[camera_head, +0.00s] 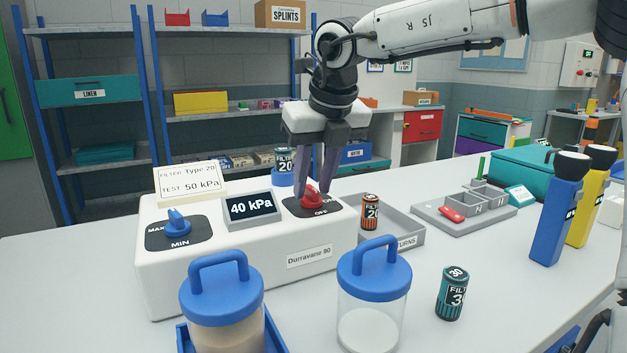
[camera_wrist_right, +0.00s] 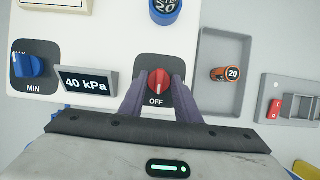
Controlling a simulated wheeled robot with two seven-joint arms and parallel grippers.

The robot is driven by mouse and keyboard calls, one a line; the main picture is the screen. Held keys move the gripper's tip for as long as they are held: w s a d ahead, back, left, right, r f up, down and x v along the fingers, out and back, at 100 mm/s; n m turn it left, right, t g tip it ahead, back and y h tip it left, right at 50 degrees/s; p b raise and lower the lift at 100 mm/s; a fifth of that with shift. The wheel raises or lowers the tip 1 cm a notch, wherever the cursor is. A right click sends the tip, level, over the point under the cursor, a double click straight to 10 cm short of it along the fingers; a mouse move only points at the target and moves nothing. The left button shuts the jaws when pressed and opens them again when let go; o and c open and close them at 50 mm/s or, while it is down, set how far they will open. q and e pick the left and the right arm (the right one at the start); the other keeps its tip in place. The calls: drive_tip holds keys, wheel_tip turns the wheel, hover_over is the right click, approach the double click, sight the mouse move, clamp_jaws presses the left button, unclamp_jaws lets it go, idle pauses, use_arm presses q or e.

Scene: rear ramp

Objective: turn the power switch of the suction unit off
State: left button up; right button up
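The suction unit is a white box (camera_head: 215,262) on the table, with a display (camera_head: 250,208) reading 40 kPa. Its power switch is a red knob (camera_head: 312,196) on a dark plate, with OFF printed at the near side. My left gripper is out of view.
A blue regulator knob (camera_head: 178,223) marked MAX and MIN is at the unit's left. Blue-lidded canisters (camera_head: 222,305) (camera_head: 374,280) stand in front. A grey returns tray (camera_head: 395,232) with an orange filter (camera_head: 370,210) is to the right. A teal filter (camera_head: 452,293) stands nearer.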

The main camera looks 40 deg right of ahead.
drive_tip(key=p+v, duration=0.1)
drive_tip(key=v, duration=0.9)
drive_tip(key=shift+r, duration=0.15)
idle(0.4)
